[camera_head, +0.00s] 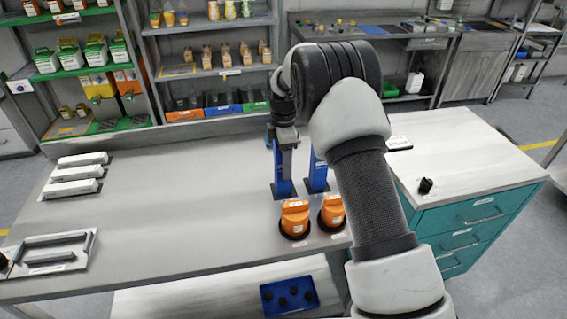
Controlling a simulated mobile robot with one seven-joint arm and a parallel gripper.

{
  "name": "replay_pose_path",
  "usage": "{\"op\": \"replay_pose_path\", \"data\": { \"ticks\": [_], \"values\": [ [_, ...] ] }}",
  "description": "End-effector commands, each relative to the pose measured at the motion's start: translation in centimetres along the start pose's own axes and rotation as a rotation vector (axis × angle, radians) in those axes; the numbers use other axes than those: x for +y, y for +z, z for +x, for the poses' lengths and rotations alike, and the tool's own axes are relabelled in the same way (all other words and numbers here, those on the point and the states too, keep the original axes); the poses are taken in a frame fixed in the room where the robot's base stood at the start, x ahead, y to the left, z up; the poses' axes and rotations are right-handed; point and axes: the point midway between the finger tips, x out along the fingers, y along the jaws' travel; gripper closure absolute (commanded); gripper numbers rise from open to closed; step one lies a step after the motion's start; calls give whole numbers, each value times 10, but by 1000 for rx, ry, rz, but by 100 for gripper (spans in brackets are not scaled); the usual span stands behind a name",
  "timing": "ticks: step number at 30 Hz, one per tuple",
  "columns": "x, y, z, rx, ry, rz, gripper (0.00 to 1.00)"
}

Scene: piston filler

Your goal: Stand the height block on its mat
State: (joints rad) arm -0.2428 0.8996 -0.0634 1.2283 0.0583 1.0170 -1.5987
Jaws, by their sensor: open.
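I cannot tell for certain which thing is the height block or which is its mat. My gripper (284,140) is above the workbench, close to the top of the left blue upright (283,172); I cannot tell whether they touch. Its fingers are small and partly hidden, but it looks open, and I see nothing held in it. Dark grey bars (52,258) lie on a pale tray at the bench's left front. White blocks (77,173) lie in a row behind them. A small black piece (426,186) sits on the teal cabinet's top.
A second blue upright (317,174) is partly behind my arm. Two orange pieces, left (295,218) and right (332,212), stand on dark round bases in front. The teal cabinet (470,228) stands right. A blue bin (289,297) is low in front. The bench's middle-left is clear.

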Motion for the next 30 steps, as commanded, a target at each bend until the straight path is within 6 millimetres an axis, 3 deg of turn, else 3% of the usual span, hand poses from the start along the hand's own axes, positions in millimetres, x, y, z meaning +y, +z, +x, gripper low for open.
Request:
{"op": "replay_pose_path", "data": {
  "ticks": [12, 18, 26, 30],
  "values": [
    [1, 1, -85, 1, 6, 1, 44],
    [0, 0, -110, 0, 3, 1, 44],
    [-2, 2, -122, 0, 8, 18, 44],
    [-20, 11, -157, 2, 46, 137, 44]
  ]
}}
